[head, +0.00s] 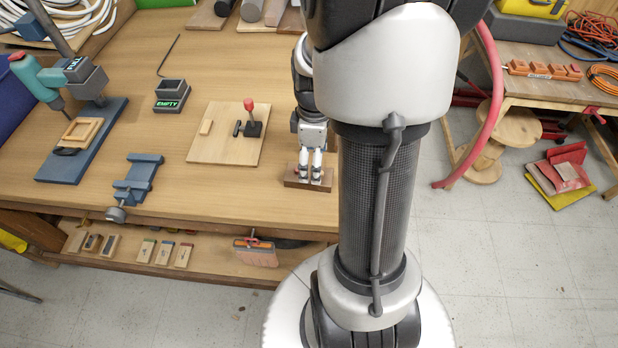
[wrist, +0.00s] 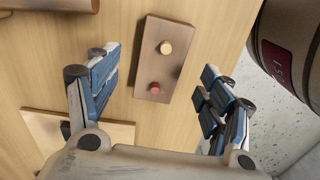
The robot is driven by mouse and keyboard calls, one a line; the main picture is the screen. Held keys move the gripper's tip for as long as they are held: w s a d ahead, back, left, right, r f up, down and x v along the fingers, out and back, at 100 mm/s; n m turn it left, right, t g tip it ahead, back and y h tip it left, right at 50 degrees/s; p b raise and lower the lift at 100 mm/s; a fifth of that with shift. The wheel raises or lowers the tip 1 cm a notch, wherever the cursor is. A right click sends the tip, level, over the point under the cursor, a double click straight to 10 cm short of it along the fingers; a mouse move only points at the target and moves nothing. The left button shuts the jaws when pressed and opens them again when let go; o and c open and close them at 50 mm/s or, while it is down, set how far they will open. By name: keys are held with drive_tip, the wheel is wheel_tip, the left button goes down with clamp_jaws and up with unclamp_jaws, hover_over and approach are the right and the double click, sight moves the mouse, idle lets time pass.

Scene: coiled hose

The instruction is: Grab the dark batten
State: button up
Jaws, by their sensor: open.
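The dark batten is a short dark brown wooden block (head: 297,184) near the front right edge of the workbench, partly hidden by my gripper in the head view. In the wrist view my gripper (wrist: 160,65) is open and empty, one finger on each side of the block with gaps. Whether the fingertips are level with it I cannot tell.
A light board with a red-knobbed lever (head: 215,150) lies left of the block. A dark labelled cylindrical object (wrist: 290,45) stands close on the right in the wrist view. A black EMPTY box (head: 172,95) and a blue clamp (head: 138,180) are farther left. Bare bench lies between.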

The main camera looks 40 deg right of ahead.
sight(311, 174)
drive_tip(key=f+b, duration=0.1)
drive_tip(key=f, duration=0.1)
drive_tip(key=f+b, duration=0.1)
drive_tip(key=f, duration=0.2)
drive_tip(key=shift+w+a, duration=0.2)
drive_tip(key=shift+r, duration=0.1)
drive_tip(key=shift+c, duration=0.2)
drive_tip(key=c, duration=1.2)
